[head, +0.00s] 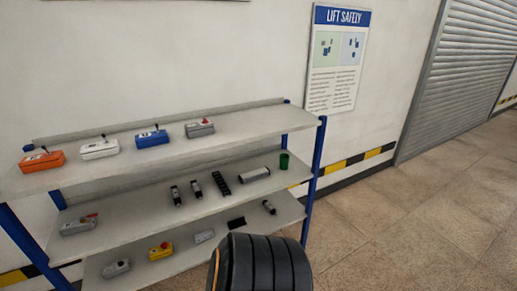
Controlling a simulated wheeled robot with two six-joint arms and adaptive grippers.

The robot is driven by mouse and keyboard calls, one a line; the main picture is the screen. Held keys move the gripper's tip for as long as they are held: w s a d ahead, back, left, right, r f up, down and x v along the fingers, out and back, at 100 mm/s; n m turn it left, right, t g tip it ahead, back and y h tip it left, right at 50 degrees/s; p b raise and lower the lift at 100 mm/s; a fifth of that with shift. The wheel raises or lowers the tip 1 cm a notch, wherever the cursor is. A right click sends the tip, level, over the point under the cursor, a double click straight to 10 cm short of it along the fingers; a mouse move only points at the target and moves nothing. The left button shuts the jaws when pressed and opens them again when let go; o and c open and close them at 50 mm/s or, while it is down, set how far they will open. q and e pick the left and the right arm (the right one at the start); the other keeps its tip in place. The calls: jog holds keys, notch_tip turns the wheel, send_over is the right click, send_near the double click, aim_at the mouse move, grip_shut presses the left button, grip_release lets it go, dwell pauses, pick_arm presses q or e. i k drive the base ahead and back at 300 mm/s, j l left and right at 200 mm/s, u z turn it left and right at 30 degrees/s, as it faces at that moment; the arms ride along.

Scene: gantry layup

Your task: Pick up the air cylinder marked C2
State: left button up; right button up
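No mark C2 can be read at this size, so I cannot tell which thing is the air cylinder marked C2. Cylinder-like things on the shelf rack are two small black-and-silver ones on the middle shelf, the left one (176,196) and the right one (196,188). A longer silver-grey one (256,175) lies further right on that shelf. A small grey-and-black one (270,207) lies at the right of the bottom shelf. Neither of my grippers shows. A dark ribbed rounded part at the bottom middle looks like part of my arm and hides some of the bottom shelf's front.
The top shelf (240,140) carries orange (42,161), white (99,149), blue (152,138) and grey (200,128) boxes. A black slotted piece (220,183) and green cup (284,160) stand on the middle shelf. Open floor (420,220) lies right of the blue posts (315,170).

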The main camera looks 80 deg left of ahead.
aim_at(199, 195)
jog(key=u, duration=3.35)
